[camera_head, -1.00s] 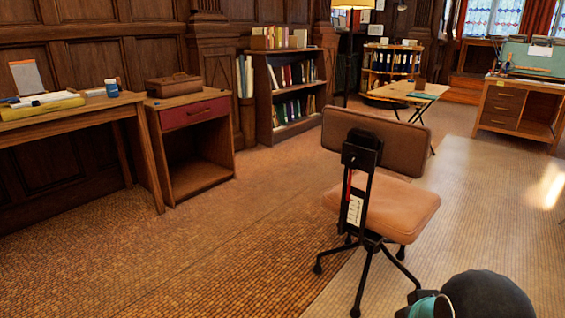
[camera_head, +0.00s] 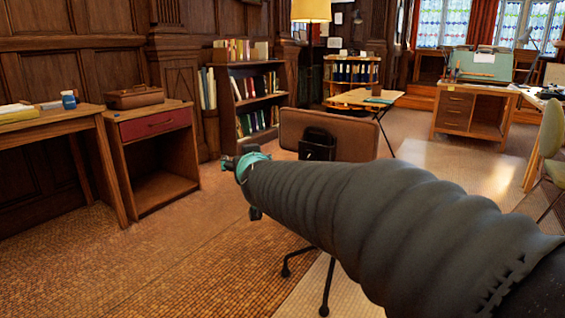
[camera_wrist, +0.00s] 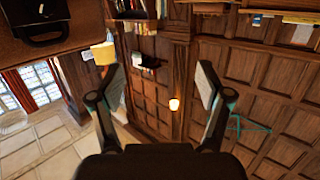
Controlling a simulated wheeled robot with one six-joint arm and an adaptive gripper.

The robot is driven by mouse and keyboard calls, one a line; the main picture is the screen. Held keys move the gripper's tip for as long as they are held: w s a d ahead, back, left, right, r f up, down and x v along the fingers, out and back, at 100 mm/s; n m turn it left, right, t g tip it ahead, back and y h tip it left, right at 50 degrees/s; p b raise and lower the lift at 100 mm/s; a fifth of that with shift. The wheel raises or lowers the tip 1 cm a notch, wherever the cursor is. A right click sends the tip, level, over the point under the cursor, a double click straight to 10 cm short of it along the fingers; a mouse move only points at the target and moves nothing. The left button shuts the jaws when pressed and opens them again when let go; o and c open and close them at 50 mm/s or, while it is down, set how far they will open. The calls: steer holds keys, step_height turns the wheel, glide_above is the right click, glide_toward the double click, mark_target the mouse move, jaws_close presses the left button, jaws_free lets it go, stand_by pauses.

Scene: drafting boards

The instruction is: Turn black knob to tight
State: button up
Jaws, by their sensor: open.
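The swivel chair's brown backrest (camera_head: 355,134) stands ahead of me, with a black bracket (camera_head: 317,143) on its rear face. I cannot pick out a separate black knob on it. My arm covers the chair's seat and most of its post. The backrest and the black bracket (camera_wrist: 42,22) also show at the upper left of the wrist view. My gripper (camera_wrist: 158,82) is open, with nothing between its fingers. In the head view its end is left of the backrest and apart from it in the picture.
A cabinet with a red drawer (camera_head: 155,124) and a wooden table (camera_head: 50,122) stand at the left. A bookcase (camera_head: 222,105) is behind, and a low table (camera_head: 365,98) and a drafting desk (camera_head: 453,110) are farther right. Floor left of the chair is clear.

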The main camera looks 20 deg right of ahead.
steer(key=w+d+m+h+b, duration=0.1)
steer(key=w+d+m+h, duration=0.2)
steer(key=w+d+h, duration=0.3)
steer(key=m+g+h+b, duration=0.2)
steer(key=m+g+h, duration=0.35)
steer(key=h, duration=0.25)
glide_toward(306, 157)
steer(key=shift+n, duration=0.35)
steer(key=x, duration=1.1)
steer(key=shift+s+d+b, duration=0.1)
steer(key=shift+d+b, duration=0.1)
steer(key=shift+b, duration=0.2)
steer(key=c, duration=1.2)
steer(key=shift+o, duration=0.2)
steer(key=shift+a, duration=0.15)
